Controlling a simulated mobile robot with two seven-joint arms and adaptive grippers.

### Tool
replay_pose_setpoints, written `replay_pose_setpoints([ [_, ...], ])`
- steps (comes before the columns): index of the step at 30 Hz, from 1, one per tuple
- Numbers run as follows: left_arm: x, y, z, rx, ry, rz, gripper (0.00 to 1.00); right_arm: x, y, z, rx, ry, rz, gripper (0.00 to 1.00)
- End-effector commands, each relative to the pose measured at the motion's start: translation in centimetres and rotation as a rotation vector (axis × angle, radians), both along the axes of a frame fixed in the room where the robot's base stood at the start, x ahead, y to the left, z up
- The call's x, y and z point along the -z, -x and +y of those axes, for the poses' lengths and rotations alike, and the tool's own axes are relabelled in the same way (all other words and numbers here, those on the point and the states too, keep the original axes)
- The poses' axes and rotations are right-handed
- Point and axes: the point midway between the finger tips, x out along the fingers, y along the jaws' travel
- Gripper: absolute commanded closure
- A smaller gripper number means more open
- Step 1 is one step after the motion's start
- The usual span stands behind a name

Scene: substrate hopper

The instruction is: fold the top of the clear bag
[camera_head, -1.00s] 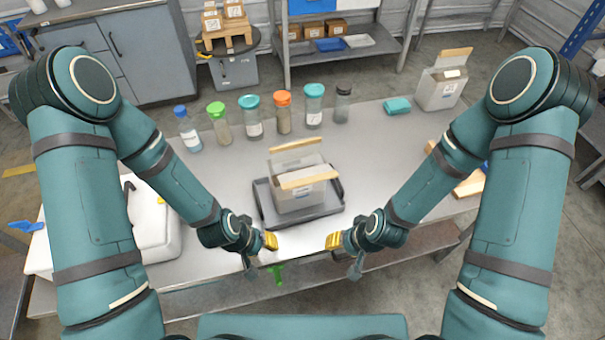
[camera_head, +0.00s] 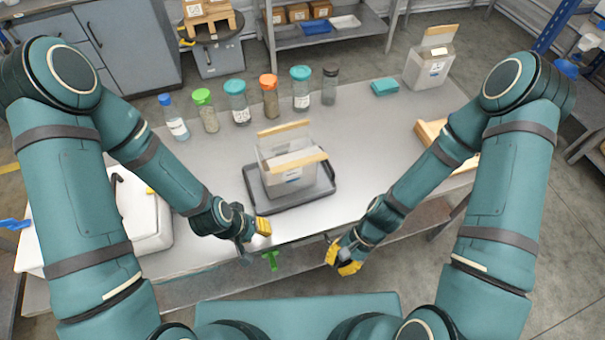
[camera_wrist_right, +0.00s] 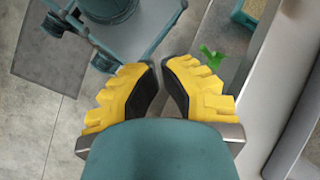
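The clear bag (camera_head: 285,182) stands upright on a dark tray (camera_head: 327,190) at the middle of the table. Its top is open, with one tan strip (camera_head: 283,129) along the raised back edge and another (camera_head: 295,162) along the front. My left gripper (camera_head: 263,227) is in front of the tray, left of its middle, apart from the bag; its finger gap is hidden. My right gripper (camera_head: 343,258) is beyond the table's front edge, right of the bag. In the right wrist view its yellow fingers (camera_wrist_right: 159,70) have a narrow gap with nothing between them.
Several lidded jars (camera_head: 237,105) stand in a row behind the bag. A second bag (camera_head: 428,72), a teal block (camera_head: 385,87) and a wooden tray (camera_head: 432,133) are at the right. A white case (camera_head: 145,215) is at the left. A green object (camera_head: 271,260) is at the front edge.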

Motion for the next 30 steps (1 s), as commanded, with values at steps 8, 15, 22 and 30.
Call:
replay_pose_setpoints([
  [8, 0.8, 0.0, 0.0, 0.000, -0.002, 0.000, 0.66, -3.4, 2.5, 3.6, 0.476, -0.312, 0.723, 1.00],
  [15, 1.3, 0.0, -0.1, 0.000, -0.002, 0.000, 0.66, -8.4, -2.6, 3.5, 0.787, -0.733, 1.254, 1.00],
  [22, 1.6, 0.0, -0.1, 0.000, -0.003, 0.001, 0.66, -10.8, -7.3, -0.1, 0.901, -1.083, 1.520, 1.00],
  [30, 1.5, 0.0, -0.1, 0.000, -0.003, 0.001, 0.66, -11.8, -8.6, -0.4, 0.910, -1.170, 1.571, 1.00],
])
